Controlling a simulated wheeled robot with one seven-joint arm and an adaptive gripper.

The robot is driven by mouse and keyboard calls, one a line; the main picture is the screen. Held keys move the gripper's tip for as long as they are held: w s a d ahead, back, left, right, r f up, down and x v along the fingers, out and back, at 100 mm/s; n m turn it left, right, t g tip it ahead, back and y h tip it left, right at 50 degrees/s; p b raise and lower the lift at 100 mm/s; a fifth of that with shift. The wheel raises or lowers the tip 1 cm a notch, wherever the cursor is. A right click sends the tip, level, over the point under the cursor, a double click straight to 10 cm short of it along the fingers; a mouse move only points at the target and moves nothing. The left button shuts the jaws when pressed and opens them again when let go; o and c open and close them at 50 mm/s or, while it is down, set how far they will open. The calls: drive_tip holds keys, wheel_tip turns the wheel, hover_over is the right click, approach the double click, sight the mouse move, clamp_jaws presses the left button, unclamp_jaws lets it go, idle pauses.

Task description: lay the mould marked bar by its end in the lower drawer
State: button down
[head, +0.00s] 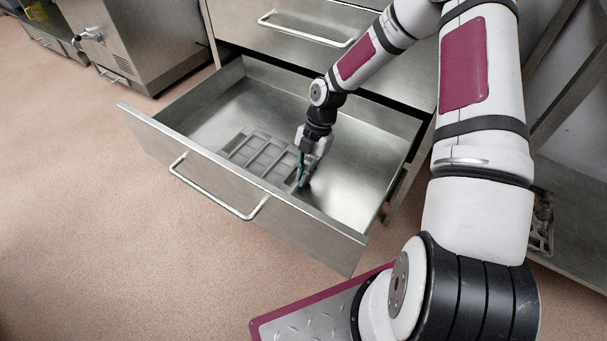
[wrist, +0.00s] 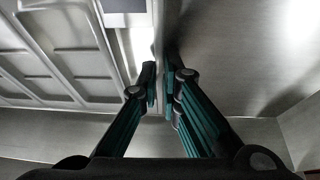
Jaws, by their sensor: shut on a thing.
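The mould (head: 262,156), a grey tray with several rectangular hollows, is inside the open lower drawer (head: 215,169). It appears to lie flat on or just above the drawer floor; I cannot tell which. My gripper (head: 304,180) reaches down into the drawer at the mould's right end. In the wrist view my gripper (wrist: 159,88) is shut on the edge of the mould (wrist: 55,55), which spreads to the left. A pale label patch shows at the top of the wrist view, but its marking is not readable.
The drawer floor is bare to the right of the mould (head: 345,185) and at the back left. A closed upper drawer with a bar handle (head: 305,30) is above. A steel cabinet (head: 150,40) stands at the back left. The floor in front is clear.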

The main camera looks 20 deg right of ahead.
drive_tip(key=c, duration=1.8)
unclamp_jaws()
drive_tip(key=p+v, duration=0.5)
drive_tip(key=v, duration=0.7)
drive_tip(key=s+r+m+h, duration=0.2)
drive_tip(key=s+r+m, duration=0.15)
drive_tip(key=r, duration=0.35)
drive_tip(key=s+r+m+h, duration=0.2)
drive_tip(key=s+r+m, duration=0.15)
drive_tip(key=r, duration=0.35)
drive_tip(key=s+r+m+h, duration=0.2)
drive_tip(key=s+r+m, duration=0.4)
drive_tip(key=s+r, duration=0.35)
drive_tip(key=s+a+r+m, duration=0.1)
drive_tip(key=s+r+m, duration=0.1)
drive_tip(key=s+m, duration=0.2)
drive_tip(key=s+a+r+m+t+y, duration=0.1)
drive_tip(key=s+m, duration=0.3)
drive_tip(key=s, duration=0.4)
drive_tip(key=s+a+r+m+t+y, duration=0.1)
drive_tip(key=s+a+r+m, duration=0.2)
drive_tip(key=s, duration=0.3)
drive_tip(key=shift+s+r+m, duration=0.1)
drive_tip(key=shift+s+m, duration=0.1)
drive_tip(key=shift+m, duration=0.6)
